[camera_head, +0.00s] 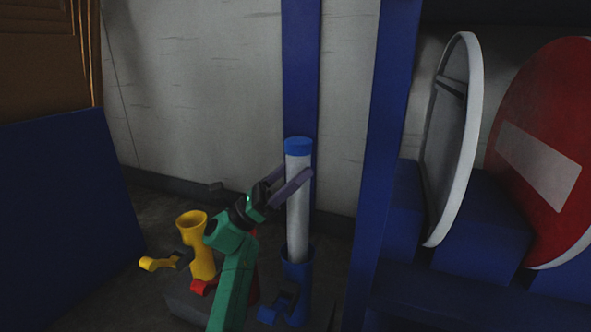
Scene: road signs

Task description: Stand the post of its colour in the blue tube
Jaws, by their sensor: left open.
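A white post with a blue cap (298,205) stands upright, its lower end inside the blue tube (297,286). The tube's near wall hides that end. The blue tube has a blue handle-like piece low on its left side. My left gripper (299,177) is open at the post's upper part, just below the cap. One finger passes in front of the post and the other lies partly behind it. I cannot tell whether either finger touches it. My right gripper is not in view.
A yellow tube (200,254) with a flared top and side piece stands left of my left arm. A red tube (254,284) is mostly hidden behind that arm. Blue uprights (378,160) and a rack with round signs (540,150) stand close on the right.

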